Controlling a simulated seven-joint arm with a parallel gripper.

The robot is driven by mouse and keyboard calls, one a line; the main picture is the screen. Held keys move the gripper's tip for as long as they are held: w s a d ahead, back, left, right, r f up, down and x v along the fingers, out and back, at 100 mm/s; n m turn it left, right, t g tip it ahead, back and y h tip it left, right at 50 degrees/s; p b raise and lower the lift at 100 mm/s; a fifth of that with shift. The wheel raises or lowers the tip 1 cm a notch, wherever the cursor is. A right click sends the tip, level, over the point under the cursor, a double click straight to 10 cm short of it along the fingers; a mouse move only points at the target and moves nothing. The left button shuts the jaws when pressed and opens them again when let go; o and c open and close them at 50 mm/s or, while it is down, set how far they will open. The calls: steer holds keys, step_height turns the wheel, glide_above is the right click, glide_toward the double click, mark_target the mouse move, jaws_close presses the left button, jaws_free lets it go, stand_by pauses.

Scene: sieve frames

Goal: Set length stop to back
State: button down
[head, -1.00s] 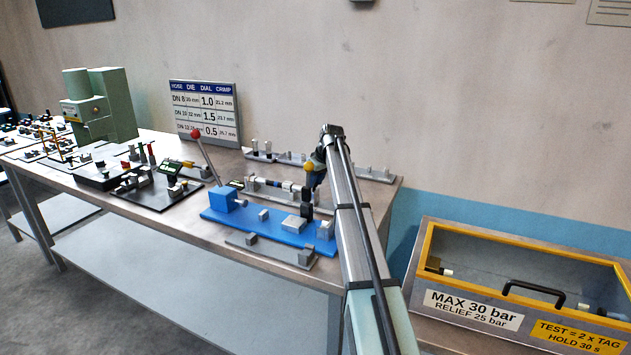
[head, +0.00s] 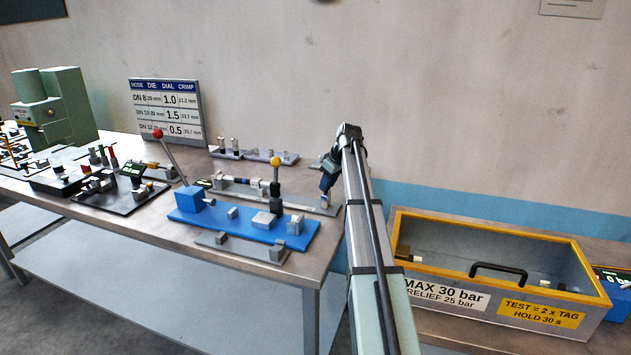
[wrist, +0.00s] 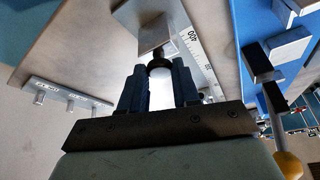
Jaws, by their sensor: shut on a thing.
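The length stop appears as a grey block with a dark round knob in the wrist view (wrist: 146,32), beside a white scale strip (wrist: 191,45) with printed numbers. My gripper (wrist: 159,72) is shut on the stop's knob, one dark finger on each side. In the head view my gripper (head: 327,184) is at the right end of the grey rail (head: 312,205) behind the blue base. The stop there is small and partly hidden by the gripper. I cannot read its exact position on the scale.
The blue fixture (head: 247,229) stands in front of the rail, with a red-knobbed lever (head: 172,155) and an upright yellow-knobbed lever (head: 275,162). A grey rack (head: 255,156) lies behind. A yellow-rimmed test box (head: 495,271) stands to the right. Bare tabletop shows between rail and rack.

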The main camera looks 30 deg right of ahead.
steer(key=shift+s+d, duration=0.25)
steer(key=shift+s, duration=0.05)
steer(key=c, duration=0.8)
jaws_free()
steer(key=shift+r, duration=0.1)
steer(key=v, duration=1.3)
steer(key=shift+r, duration=0.25)
steer(key=shift+s, duration=0.1)
